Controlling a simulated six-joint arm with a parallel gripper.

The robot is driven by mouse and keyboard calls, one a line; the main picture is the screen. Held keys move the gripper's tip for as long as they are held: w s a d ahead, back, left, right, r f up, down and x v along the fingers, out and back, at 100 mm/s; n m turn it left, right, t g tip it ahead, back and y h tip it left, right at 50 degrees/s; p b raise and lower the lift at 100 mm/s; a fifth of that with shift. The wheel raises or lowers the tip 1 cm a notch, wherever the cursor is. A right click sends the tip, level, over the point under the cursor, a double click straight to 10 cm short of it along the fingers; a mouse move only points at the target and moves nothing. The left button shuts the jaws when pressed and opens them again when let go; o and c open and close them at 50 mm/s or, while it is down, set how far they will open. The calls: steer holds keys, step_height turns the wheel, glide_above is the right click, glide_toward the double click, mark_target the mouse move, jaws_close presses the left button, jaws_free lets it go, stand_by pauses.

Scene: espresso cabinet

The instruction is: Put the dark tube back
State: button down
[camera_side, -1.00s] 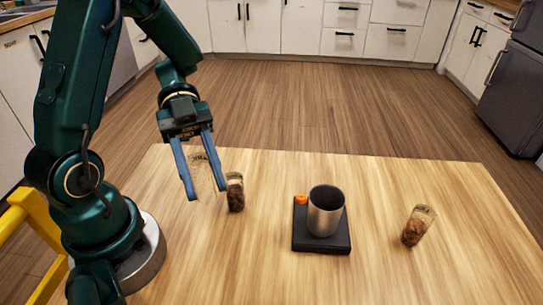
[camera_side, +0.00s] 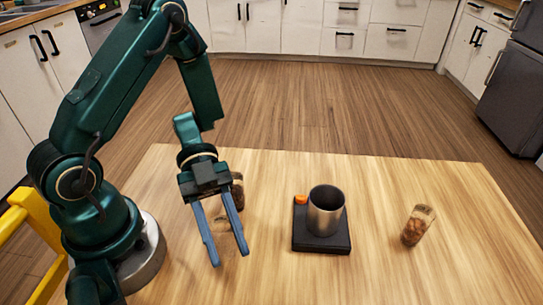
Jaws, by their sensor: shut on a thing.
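The gripper is shut on this tube. The tube looks mostly see-through, and its contents are hard to make out. Another glass tube with brown contents (camera_side: 238,190) stands just behind the gripper, partly hidden by it. A third glass tube with brown beans (camera_side: 416,228) stands at the right. I cannot tell from their shade which one is the dark tube.
A metal cup (camera_side: 325,212) stands on a black scale (camera_side: 322,245) at the table's middle, with an orange piece (camera_side: 300,200) at the scale's back left corner. The wooden table (camera_side: 380,180) is bare at the back and front right. A yellow frame (camera_side: 35,225) stands at the left.

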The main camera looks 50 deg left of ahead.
steer(key=shift+f, duration=0.1)
steer(key=c, duration=0.5)
jaws_free()
